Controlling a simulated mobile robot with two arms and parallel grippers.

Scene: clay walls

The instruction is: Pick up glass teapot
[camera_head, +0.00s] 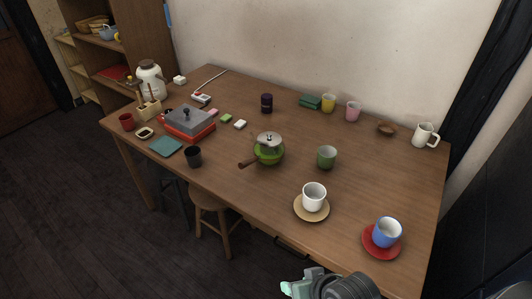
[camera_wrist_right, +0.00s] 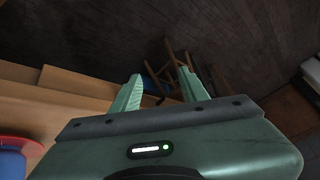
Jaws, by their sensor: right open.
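No pot on the table is plainly a clear glass teapot. The closest match is a rounded green pot (camera_head: 268,153) with a pale lid and a brown handle pointing lower left, near the table's middle. It looks partly see-through, but I cannot tell if it is glass. My right gripper (camera_head: 302,284) is at the bottom edge of the head view, near the table's front edge and well apart from the pot. In the right wrist view its fingers (camera_wrist_right: 160,90) are spread and empty. My left gripper is not in view.
The wooden table (camera_head: 230,135) holds a white cup (camera_head: 314,196) on a tan saucer and a blue cup (camera_head: 387,232) on a red saucer, both nearest my gripper. A green cup (camera_head: 327,156) and black cup (camera_head: 194,156) flank the pot. A stool (camera_head: 212,208) stands below.

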